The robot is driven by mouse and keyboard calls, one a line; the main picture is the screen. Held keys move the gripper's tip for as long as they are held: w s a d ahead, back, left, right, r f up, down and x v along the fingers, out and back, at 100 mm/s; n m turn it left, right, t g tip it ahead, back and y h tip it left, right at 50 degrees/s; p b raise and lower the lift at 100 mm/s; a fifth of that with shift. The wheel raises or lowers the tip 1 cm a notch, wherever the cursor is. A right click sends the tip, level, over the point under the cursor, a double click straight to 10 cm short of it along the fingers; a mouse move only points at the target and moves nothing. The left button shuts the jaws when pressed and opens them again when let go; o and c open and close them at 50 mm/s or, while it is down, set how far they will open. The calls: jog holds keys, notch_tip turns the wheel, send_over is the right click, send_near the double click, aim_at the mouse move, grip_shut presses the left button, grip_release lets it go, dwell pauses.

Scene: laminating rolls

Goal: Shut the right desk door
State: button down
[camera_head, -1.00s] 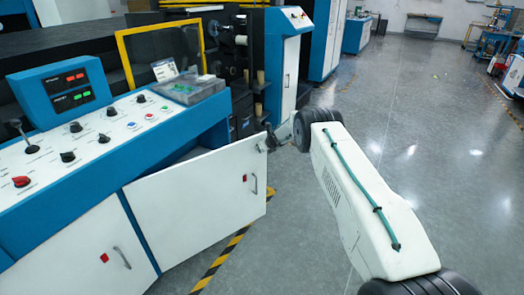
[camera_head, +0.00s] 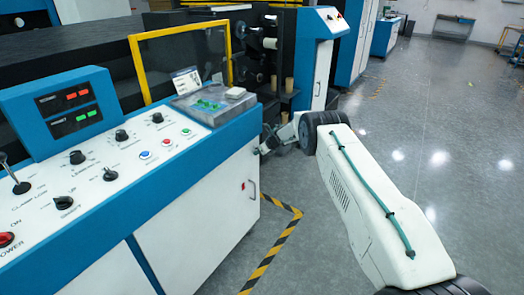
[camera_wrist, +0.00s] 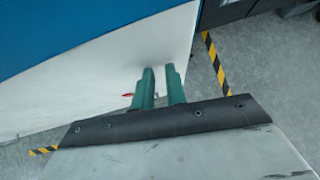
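The right desk door (camera_head: 200,210) is a white panel under the blue desk top, with a dark handle (camera_head: 252,189) and a red lock mark near its far edge. It looks flush, or almost flush, with the desk front; no opening shows above it. Contact with the door cannot be told.
The control desk (camera_head: 110,175) has several knobs and a clear box (camera_head: 212,103) on top. A yellow frame (camera_head: 140,70) stands behind it. Black-and-yellow floor tape (camera_head: 275,250) marks the floor in front. Open grey floor (camera_head: 440,130) lies to the right.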

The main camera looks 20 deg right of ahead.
jog(key=shift+w+a+r, duration=0.5)
jog(key=shift+a+r, duration=0.1)
jog(key=shift+a, duration=0.25)
jog(key=shift+d, duration=0.15)
jog(key=s+d+r, duration=0.6)
jog(key=s+d, duration=0.2)
jog(key=s, duration=0.1)
jog(key=shift+s+d, duration=0.2)
jog(key=shift+s, duration=0.1)
